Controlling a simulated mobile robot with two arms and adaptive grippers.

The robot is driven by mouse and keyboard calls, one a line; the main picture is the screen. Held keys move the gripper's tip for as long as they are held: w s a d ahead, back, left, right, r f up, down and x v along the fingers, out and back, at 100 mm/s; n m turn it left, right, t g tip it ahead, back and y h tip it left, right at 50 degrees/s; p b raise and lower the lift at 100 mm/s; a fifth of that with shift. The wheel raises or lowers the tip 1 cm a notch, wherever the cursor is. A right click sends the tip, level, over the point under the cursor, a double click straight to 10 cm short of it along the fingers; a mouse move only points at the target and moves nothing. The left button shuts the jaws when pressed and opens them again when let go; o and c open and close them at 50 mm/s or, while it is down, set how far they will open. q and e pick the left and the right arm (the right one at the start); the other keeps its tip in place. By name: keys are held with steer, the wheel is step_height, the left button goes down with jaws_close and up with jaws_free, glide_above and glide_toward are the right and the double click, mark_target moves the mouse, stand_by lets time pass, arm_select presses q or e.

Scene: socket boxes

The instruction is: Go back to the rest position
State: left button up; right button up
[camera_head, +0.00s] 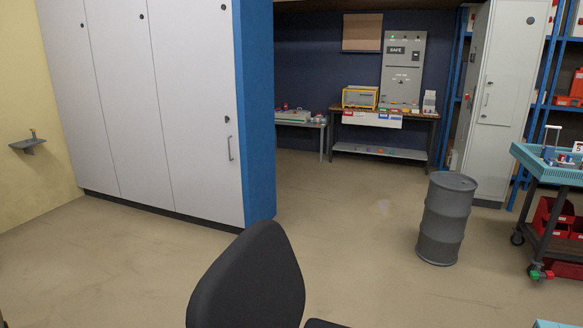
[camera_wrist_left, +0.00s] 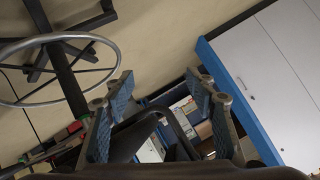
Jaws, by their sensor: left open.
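My left gripper (camera_wrist_left: 158,86) shows in the left wrist view. Its two fingers with blue-grey pads stand wide apart, and I see nothing held between them. Past the fingers, the view is tilted and shows floor, a dark chair and part of the far room. In the head view neither of my grippers is visible. My right gripper is in neither view.
A black chair back (camera_head: 252,280) stands close in front; a metal foot ring (camera_wrist_left: 100,42) is near my left gripper. White lockers (camera_head: 185,90) with a blue side stand left. A grey barrel (camera_head: 446,220) and a cart with a blue tray (camera_head: 540,163) stand right. Floor between is clear.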

arm_select(q)
steer(key=s+f+n+g+y, duration=0.1)
steer(key=s+f+n+g, duration=0.35)
steer(key=s+f, duration=1.05)
steer(key=s+d+f+g, duration=0.1)
steer(key=s+f+g, duration=0.2)
steer(key=s, duration=0.5)
steer(key=s+d+f+n+g, duration=0.1)
steer(key=s+f+g, duration=0.2)
steer(key=s, duration=0.6)
steer(key=shift+f+y, duration=0.3)
steer(key=shift+y, duration=0.1)
